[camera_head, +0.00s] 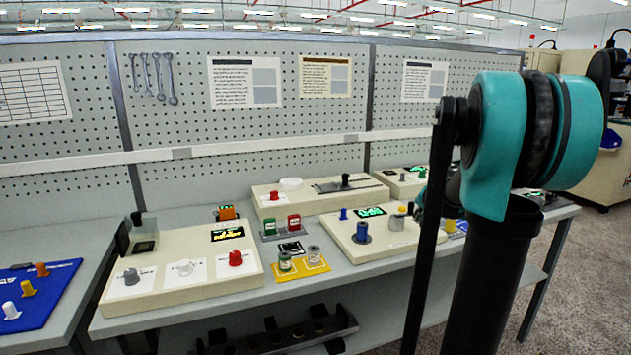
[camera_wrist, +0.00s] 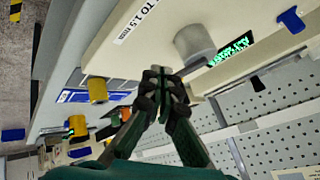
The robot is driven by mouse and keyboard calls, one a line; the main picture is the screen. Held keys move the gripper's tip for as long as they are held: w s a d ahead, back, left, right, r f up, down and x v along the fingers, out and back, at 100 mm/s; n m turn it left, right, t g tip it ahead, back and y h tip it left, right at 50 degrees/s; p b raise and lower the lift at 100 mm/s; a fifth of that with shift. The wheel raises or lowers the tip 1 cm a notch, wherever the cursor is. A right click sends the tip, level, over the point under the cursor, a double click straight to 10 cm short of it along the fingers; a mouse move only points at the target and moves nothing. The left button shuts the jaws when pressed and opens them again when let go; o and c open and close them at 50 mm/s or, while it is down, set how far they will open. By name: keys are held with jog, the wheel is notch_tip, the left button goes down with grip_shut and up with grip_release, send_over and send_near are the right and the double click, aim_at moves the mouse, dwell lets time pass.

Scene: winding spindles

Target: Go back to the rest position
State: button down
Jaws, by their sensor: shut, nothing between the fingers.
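My gripper (camera_wrist: 162,82) is shut and empty in the wrist view, its dark fingertips together. Behind them is a cream station (camera_wrist: 135,40) with a grey cylinder (camera_wrist: 195,42) and a green display (camera_wrist: 235,48). The fingertips appear close to the grey cylinder in the picture; I cannot tell the real gap. In the head view my arm covers the right side and largely hides the gripper.
The bench holds a cream station with grey, white and red knobs (camera_head: 235,258), a cream station with a blue spool (camera_head: 361,232), a yellow mat with two spools (camera_head: 312,266) and a blue mat (camera_head: 45,297) at left. A pegboard (camera_head: 190,130) stands behind.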

jog(key=s+a+f+n+g, duration=0.1)
jog(key=s+a+f, duration=0.4)
jog(key=s, duration=0.5)
jog(key=s+a+f+n+g, duration=0.1)
jog(key=s+a+f+n, duration=0.3)
jog(key=s, duration=0.7)
jog(key=s+a+f+n+g, duration=0.2)
jog(key=s+a+f, duration=0.4)
jog(key=s, duration=0.5)
jog(key=shift+s+f+n, duration=0.2)
jog(key=shift+f+n, duration=0.25)
jog(key=shift+n, duration=0.15)
